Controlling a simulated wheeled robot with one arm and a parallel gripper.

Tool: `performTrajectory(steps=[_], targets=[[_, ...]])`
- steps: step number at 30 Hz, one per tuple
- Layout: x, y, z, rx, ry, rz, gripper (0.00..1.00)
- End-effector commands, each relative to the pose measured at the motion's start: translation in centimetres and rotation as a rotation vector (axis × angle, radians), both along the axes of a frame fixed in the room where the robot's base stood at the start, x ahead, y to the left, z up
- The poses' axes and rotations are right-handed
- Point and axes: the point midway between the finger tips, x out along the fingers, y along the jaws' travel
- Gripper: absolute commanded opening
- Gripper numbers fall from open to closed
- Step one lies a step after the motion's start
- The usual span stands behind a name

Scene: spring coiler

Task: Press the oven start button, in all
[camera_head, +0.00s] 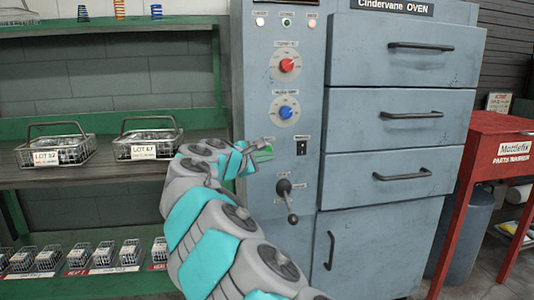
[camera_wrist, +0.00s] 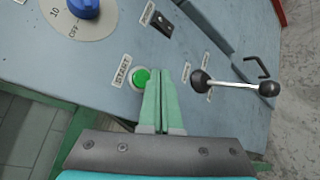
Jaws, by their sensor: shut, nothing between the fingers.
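The grey Cindervane oven (camera_head: 340,165) stands in the middle of the head view, its control panel on the left side. The green round start button (camera_wrist: 141,78) sits on the panel beside a label reading START in the wrist view. My gripper (camera_wrist: 158,72) is shut and empty, with its green fingertips right at the button's lower right side. Whether they touch the button or the panel I cannot tell. In the head view my gripper (camera_head: 262,147) is at the panel's left part, and a bit of green shows there.
A black lever (camera_head: 287,195) juts out just below. A red dial (camera_head: 287,65), a blue dial (camera_head: 286,112) and a black switch (camera_head: 301,147) are above and beside. Drawers with handles are on the right. A green shelf (camera_head: 100,122) with wire baskets stands left; a red table (camera_head: 490,125) stands right.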

Motion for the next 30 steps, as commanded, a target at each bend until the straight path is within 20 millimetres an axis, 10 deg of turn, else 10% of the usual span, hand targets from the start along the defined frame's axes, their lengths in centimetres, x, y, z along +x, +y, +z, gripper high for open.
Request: performTrajectory(steps=[30], targets=[[-3.3, -1.0, 0.0, 0.002, 0.0, -0.001, 0.0]])
